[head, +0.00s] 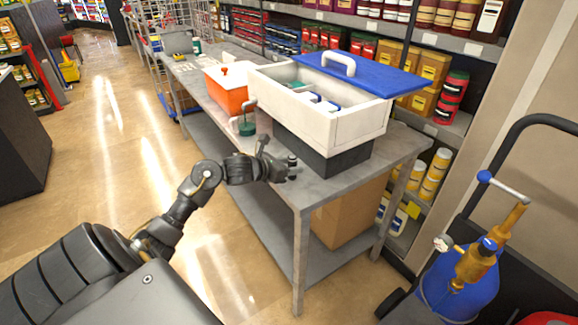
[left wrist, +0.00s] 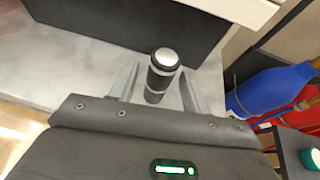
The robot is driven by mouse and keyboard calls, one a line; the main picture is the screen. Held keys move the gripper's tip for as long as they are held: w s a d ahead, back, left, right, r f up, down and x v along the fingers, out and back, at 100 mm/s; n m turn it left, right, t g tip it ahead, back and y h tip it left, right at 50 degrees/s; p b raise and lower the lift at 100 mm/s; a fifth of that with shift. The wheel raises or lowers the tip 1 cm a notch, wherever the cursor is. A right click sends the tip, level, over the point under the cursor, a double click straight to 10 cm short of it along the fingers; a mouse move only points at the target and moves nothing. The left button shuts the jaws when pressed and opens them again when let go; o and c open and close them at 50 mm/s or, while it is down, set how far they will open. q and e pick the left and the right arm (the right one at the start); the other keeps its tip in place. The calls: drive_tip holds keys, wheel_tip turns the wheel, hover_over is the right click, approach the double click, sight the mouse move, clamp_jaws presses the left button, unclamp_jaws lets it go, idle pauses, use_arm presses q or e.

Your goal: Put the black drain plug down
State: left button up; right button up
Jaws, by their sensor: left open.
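The black drain plug (left wrist: 162,72) is a short black cylinder with a silver cap and a pale band around it. In the left wrist view it stands roughly upright on the grey table, between the two fingers of my left gripper. The fingers are spread, with a visible gap on each side of the plug. In the head view the plug (head: 292,162) shows small at the table's near right part, by the tip of my left gripper (head: 284,172). My right gripper does not show.
The grey table (head: 300,195) holds a white and blue machine (head: 330,128) on a black base, just behind the plug. An orange container (head: 228,92) and a green-based item (head: 246,127) stand farther left. A blue tank (head: 455,285) stands on the floor at right.

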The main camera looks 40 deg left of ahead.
use_arm(q)
drive_tip(key=shift+r+p, duration=0.25)
drive_tip(key=shift+p, duration=0.05)
drive_tip(key=b+v, duration=0.2)
drive_tip(key=v, duration=1)
drive_tip(key=shift+f, duration=0.15)
